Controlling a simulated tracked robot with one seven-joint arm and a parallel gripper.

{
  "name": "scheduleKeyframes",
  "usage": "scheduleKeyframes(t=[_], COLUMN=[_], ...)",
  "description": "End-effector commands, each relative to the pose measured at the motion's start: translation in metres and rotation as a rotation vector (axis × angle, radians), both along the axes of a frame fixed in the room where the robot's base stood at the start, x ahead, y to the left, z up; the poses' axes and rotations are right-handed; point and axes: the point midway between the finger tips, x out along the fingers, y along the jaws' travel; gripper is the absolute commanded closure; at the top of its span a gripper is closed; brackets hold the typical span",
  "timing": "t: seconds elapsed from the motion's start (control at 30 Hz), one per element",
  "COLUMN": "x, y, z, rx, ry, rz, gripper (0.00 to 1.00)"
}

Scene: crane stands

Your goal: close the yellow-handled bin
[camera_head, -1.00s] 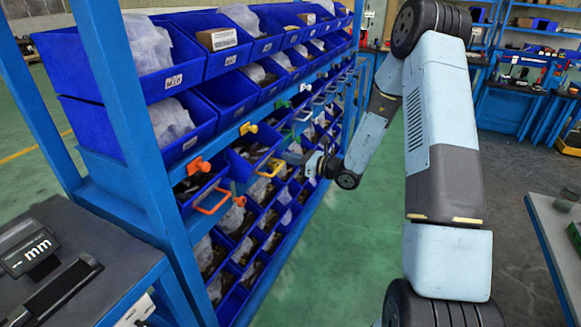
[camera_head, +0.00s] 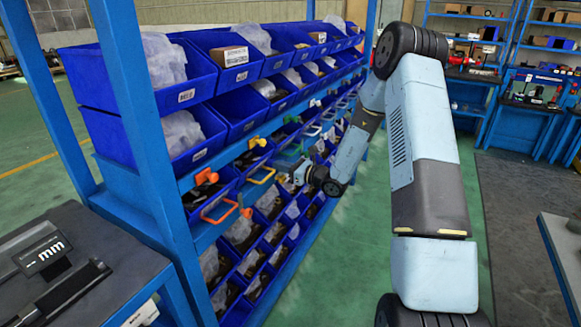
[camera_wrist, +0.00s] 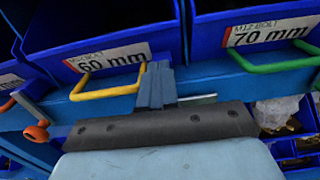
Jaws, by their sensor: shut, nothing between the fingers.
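The yellow-handled bin is a blue bin with a "60 mm" label (camera_wrist: 112,60) on its front in the wrist view. Its yellow handle (camera_wrist: 105,93) sticks out below the label, and the handle also shows in the head view (camera_head: 262,175). My gripper (camera_wrist: 157,83) is shut and empty, its fingers just right of the handle in the wrist view, near the bin's lower right front. I cannot tell whether they touch. In the head view my gripper (camera_head: 300,172) is beside the rack, right of the handle. How far the bin stands out is unclear.
A green-handled "70 mm" bin (camera_wrist: 265,33) is at right. An orange-handled bin's handle (camera_head: 219,211) sticks out on the left. The blue rack rail (camera_wrist: 205,85) runs just below the bins. Green floor (camera_head: 345,260) is free right of the rack.

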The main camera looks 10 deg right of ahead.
Motion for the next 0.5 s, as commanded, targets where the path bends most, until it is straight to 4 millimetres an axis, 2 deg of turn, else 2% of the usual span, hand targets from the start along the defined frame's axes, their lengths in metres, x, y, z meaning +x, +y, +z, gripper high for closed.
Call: scheduleKeyframes(t=[0.03,0.17,0.37,0.5], x=[-0.002,-0.005,-0.018,-0.034], y=[0.012,0.006,-0.022,-0.046], z=[0.003,0.003,0.0,0.0], rx=[0.006,0.006,0.003,0.002], ry=[-0.006,-0.006,-0.001,0.0], rz=[0.02,0.021,0.012,0.008], gripper=[1.0,1.0,1.0,1.0])
